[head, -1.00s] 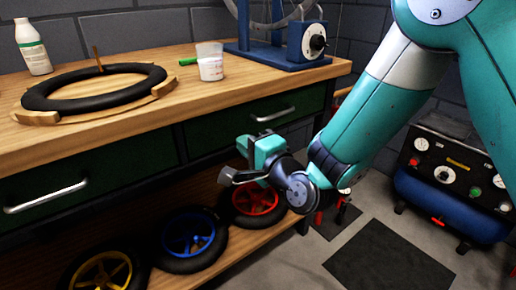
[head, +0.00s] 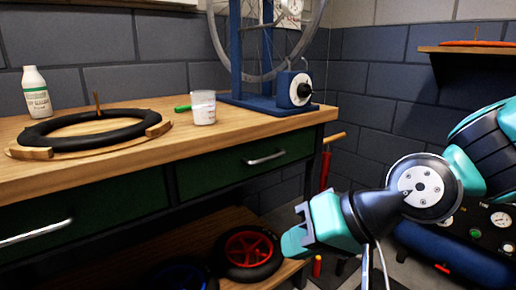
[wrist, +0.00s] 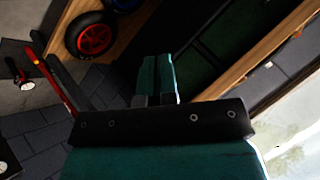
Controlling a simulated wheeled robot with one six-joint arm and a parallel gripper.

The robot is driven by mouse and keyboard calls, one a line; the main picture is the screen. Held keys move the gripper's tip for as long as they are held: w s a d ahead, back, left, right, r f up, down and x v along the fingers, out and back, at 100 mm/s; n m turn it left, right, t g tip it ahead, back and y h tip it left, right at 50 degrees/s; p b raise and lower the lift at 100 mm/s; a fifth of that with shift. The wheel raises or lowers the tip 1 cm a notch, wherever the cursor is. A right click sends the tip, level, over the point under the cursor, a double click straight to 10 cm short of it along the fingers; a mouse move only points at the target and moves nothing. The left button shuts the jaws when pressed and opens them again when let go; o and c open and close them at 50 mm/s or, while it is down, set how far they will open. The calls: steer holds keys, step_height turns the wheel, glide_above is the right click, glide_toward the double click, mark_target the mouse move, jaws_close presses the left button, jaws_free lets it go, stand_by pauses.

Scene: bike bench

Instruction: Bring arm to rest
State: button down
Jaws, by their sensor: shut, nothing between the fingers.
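My gripper (head: 292,240) is in front of the bench's right end in the head view, just below the drawer level. In the wrist view its teal fingers (wrist: 157,78) lie together, shut, with nothing between them. My arm reaches in from the right and is bent at the wrist. The gripper points left, toward the bench's lower shelf, and appears apart from the bench.
The wooden bench (head: 110,170) carries a black tyre (head: 95,130) on a wooden stand, a white bottle (head: 37,92), a cup (head: 203,107) and a blue wheel stand (head: 270,102). A red-hubbed wheel (head: 248,250) lies on the lower shelf. A blue compressor (head: 450,250) stands right.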

steer(key=s+d+r+n+g+h+p, duration=0.2)
steer(key=s+d+n+g+h, duration=0.25)
steer(key=s+d, duration=0.55)
step_height(320, 180, up, 32)
steer(key=p, duration=3.1)
steer(key=shift+a+f, duration=0.25)
steer(key=shift+a, duration=0.05)
steer(key=shift+t, duration=0.25)
